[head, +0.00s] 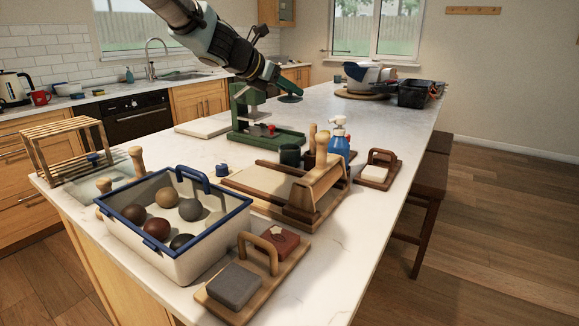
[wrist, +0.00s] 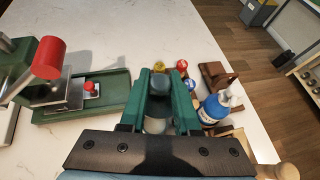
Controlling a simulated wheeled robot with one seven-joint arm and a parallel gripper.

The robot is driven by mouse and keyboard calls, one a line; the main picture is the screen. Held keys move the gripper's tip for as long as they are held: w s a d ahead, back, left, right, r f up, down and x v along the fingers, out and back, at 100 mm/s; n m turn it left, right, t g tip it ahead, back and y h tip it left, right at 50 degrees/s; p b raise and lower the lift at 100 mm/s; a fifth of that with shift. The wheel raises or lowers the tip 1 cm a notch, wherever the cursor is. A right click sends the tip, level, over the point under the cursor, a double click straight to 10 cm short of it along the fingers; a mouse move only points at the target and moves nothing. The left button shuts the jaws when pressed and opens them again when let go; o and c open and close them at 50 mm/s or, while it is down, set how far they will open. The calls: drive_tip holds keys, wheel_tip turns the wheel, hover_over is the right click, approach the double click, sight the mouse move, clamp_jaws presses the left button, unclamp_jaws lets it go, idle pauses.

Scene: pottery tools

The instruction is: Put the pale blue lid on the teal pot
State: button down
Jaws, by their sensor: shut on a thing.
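My gripper (head: 283,85) is above the counter, just beyond and above the green press. Its green fingers also show in the wrist view (wrist: 164,100). They are shut on what looks like the lid (head: 290,98), a flat round piece that appears dark in shade under the fingertips. In the wrist view a slate-blue rounded part (wrist: 160,83) sits between the fingers; its rim is not clear. I cannot make out the pot in the wrist view.
The green press (head: 262,135) stands left of the pot. A blue spray bottle (head: 339,143) and wooden tool handles (head: 321,145) crowd the pot's right side. A blue-rimmed crate with balls (head: 240,228) is in front.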

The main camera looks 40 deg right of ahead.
sight(284, 98)
wheel_tip(284, 98, down, 3)
drive_tip(key=shift+f+b, duration=0.2)
drive_tip(key=shift+b, duration=0.6)
wheel_tip(284, 98, down, 9)
drive_tip(key=b, duration=0.2)
drive_tip(key=shift+f+b, duration=0.15)
drive_tip(key=shift+b, duration=0.25)
drive_tip(key=shift+f, duration=0.2)
drive_tip(key=c, duration=0.6)
unclamp_jaws()
drive_tip(key=shift+r, duration=0.1)
drive_tip(key=shift+c, duration=0.2)
drive_tip(key=shift+r, duration=0.15)
drive_tip(key=v, duration=1.2)
